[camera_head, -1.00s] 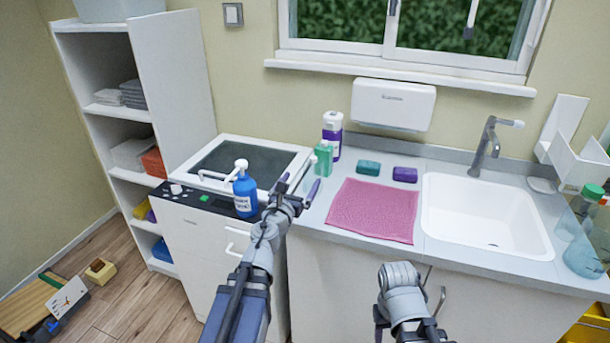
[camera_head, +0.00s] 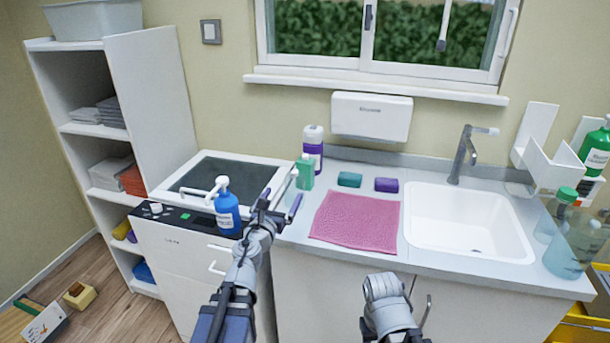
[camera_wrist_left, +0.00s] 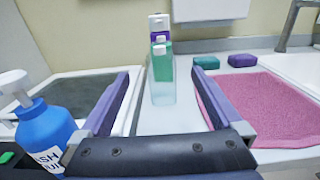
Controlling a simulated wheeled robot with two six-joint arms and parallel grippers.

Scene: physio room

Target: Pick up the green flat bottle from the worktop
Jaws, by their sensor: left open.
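The green flat bottle (camera_head: 305,172) stands upright on the worktop (camera_head: 290,237), in front of a white and purple bottle (camera_head: 313,146). In the left wrist view the green bottle (camera_wrist_left: 162,75) appears between the open fingers, some way beyond their tips, and it partly covers the purple bottle. My left gripper (camera_head: 281,201) is open and empty, short of the green bottle at the worktop's left end. My right arm shows at the bottom centre, but I cannot make out its fingers.
A blue pump bottle (camera_head: 227,207) stands close to the left of my left gripper. A pink towel (camera_head: 356,220), a teal sponge (camera_head: 349,179) and a purple sponge (camera_head: 386,185) lie right of the green bottle. The sink (camera_head: 468,222) is farther right.

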